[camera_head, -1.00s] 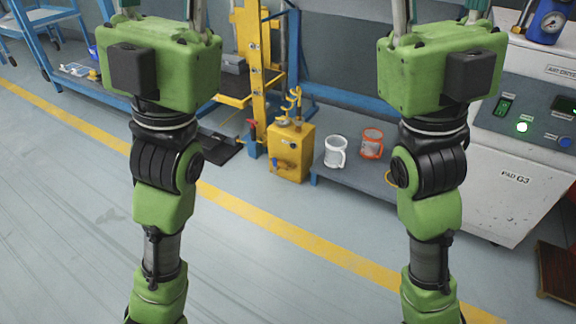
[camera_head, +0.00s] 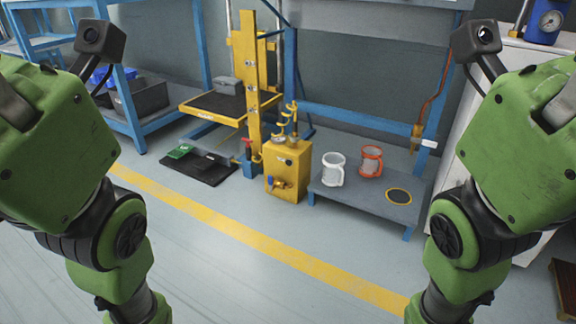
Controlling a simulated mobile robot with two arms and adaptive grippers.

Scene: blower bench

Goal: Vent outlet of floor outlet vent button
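A yellow floor unit (camera_head: 287,170) stands on the floor in the middle of the head view. A dark round part (camera_head: 289,162) is on its front, and a brass-coloured fitting with a small blue part (camera_head: 281,184) sits lower down. Yellow coiled hooks or pipes (camera_head: 291,115) rise from its top. Which of these is the vent button or the outlet I cannot tell. My left and right arms' green wrist housings fill the two sides of the view, well apart from the unit. The fingers of both grippers are outside the picture.
A low blue-grey platform right of the unit holds a white mug-like vessel (camera_head: 333,169), an orange-rimmed one (camera_head: 370,161) and a yellow-ringed disc (camera_head: 398,196). A yellow lift post (camera_head: 250,90) and black mat (camera_head: 198,168) are left. The floor in front is clear.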

